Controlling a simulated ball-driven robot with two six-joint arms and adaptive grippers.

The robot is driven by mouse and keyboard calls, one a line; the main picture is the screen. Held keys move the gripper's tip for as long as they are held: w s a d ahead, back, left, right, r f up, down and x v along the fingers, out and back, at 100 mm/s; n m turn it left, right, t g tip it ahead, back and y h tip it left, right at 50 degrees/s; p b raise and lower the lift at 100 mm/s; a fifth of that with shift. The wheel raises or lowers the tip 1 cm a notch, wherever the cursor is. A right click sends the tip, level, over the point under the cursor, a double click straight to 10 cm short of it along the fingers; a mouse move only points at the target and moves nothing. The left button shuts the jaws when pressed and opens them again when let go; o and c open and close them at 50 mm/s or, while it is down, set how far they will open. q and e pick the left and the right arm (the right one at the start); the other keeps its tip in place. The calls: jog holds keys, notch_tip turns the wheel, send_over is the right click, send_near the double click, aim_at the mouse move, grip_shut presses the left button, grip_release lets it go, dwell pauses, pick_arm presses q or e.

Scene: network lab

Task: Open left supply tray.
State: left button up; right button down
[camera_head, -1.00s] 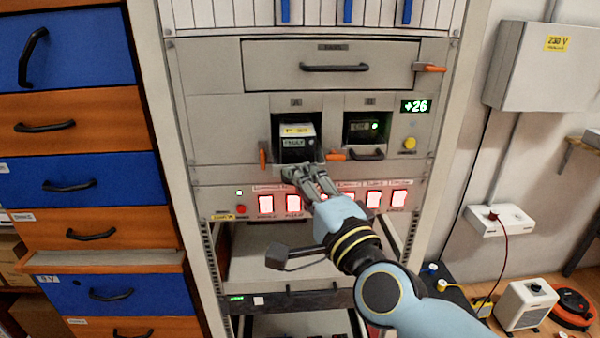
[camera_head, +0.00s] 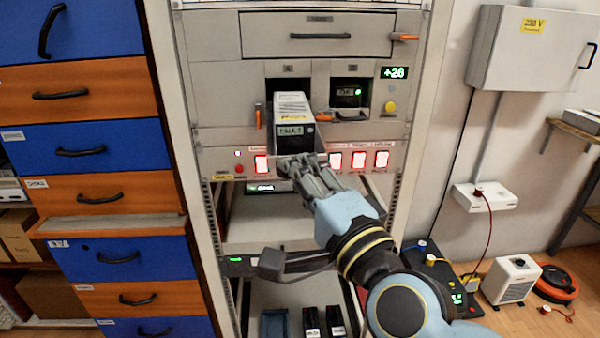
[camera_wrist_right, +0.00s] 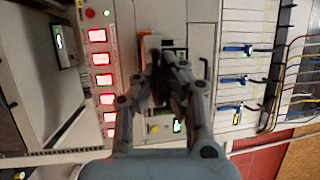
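The left supply tray (camera_head: 292,107) is a white unit with a black front labelled FAULT. It sticks out of its bay in the grey rack. My right gripper (camera_head: 297,163) is at the lower edge of its front, with the fingers closed around what appears to be the tray's handle, mostly hidden by them. In the right wrist view my fingers (camera_wrist_right: 168,72) close on a dark, blurred part in front of the tray. My left gripper is not in view.
An orange lever (camera_head: 258,116) stands upright left of the tray's bay. A shut drawer (camera_head: 318,37) is above, and lit red switches (camera_head: 358,160) are below. A blue and orange drawer cabinet (camera_head: 80,150) is at the left. Open shelf space lies below the switches.

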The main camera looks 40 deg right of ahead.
jog(key=shift+f, duration=0.35)
jog(key=c, duration=1.4)
grip_release()
jog(key=shift+c, duration=0.2)
jog(key=shift+r, duration=0.2)
jog(key=v, duration=0.7)
jog(key=shift+s, duration=0.25)
jog(key=shift+w+f, duration=0.1)
